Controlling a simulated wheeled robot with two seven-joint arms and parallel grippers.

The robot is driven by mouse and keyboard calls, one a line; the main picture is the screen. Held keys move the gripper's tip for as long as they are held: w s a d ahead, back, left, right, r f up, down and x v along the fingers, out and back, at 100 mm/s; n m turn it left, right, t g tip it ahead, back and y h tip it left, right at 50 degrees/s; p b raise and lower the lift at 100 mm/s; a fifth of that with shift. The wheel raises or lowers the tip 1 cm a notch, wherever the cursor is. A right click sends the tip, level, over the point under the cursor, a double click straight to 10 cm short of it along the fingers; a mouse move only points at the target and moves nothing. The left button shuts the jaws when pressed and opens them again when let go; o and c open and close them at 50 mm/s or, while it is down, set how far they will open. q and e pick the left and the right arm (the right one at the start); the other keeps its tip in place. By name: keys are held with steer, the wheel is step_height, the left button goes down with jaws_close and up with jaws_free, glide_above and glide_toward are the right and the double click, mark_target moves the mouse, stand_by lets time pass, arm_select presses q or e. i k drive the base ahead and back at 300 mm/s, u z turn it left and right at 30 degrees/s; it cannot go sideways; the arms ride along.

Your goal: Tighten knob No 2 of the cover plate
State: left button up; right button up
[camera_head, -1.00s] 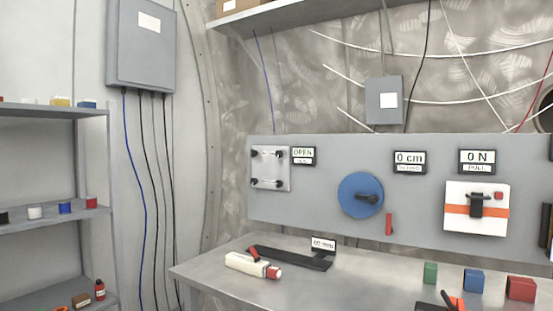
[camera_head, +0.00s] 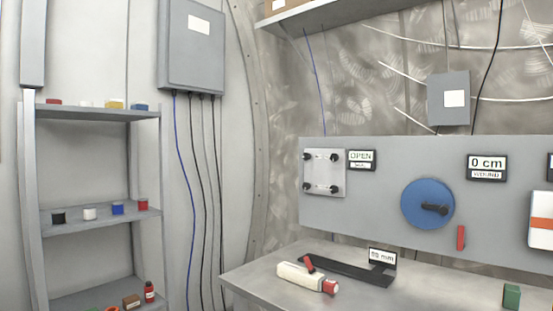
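The cover plate (camera_head: 324,173) is a light square plate on the left end of the grey wall panel. Dark knobs sit at its corners, among them an upper left knob (camera_head: 307,157), an upper right knob (camera_head: 335,157) and a lower right knob (camera_head: 334,188). Their numbers cannot be read. A display (camera_head: 361,160) beside the plate reads OPEN. Neither of my grippers shows in the head view now.
The grey panel (camera_head: 380,215) also carries a blue wheel (camera_head: 428,203) and a red handle (camera_head: 460,238). Below it, a steel table (camera_head: 260,282) holds a white and red tool (camera_head: 305,277) and a black gauge (camera_head: 350,269). A shelf rack (camera_head: 95,215) stands left.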

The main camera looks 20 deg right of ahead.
mark_target(334, 157)
steer(key=u, duration=0.55)
steer(key=i, duration=0.95)
steer(key=z, duration=0.3)
steer(key=i, duration=0.85)
steer(key=z, duration=1.25)
steer(key=i, duration=0.15)
steer(key=z, duration=0.05)
